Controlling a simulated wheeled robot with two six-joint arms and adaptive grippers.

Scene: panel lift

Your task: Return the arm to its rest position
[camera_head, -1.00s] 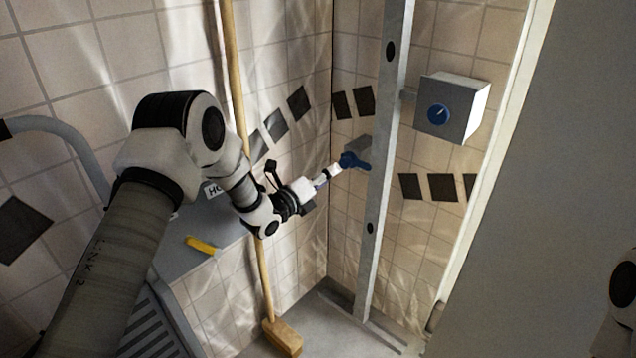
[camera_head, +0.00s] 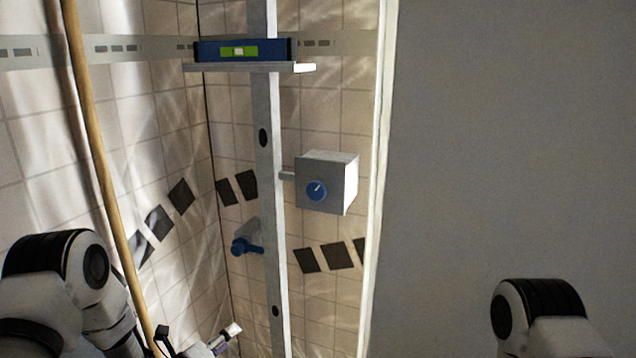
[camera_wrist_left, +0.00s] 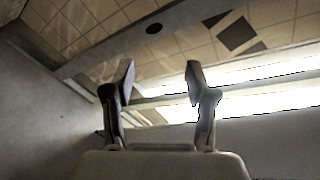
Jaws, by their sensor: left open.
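My left arm enters at the lower left of the head view, and its gripper (camera_head: 225,338) is at the bottom edge, partly cut off. It is below and apart from the blue lever handle (camera_head: 245,246) on the back wall. In the left wrist view the two fingers of my left gripper (camera_wrist_left: 160,78) stand wide apart with nothing between them. Part of my right arm (camera_head: 540,315) shows at the lower right; its gripper is outside the picture.
A metal post (camera_head: 268,180) stands in front of the tiled corner. A grey box (camera_head: 335,183) with a blue dial is beside it. A blue level (camera_head: 220,50) lies on a shelf (camera_head: 230,67) above. A wooden pole (camera_head: 95,150) leans left. A plain grey panel (camera_head: 500,150) fills the right.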

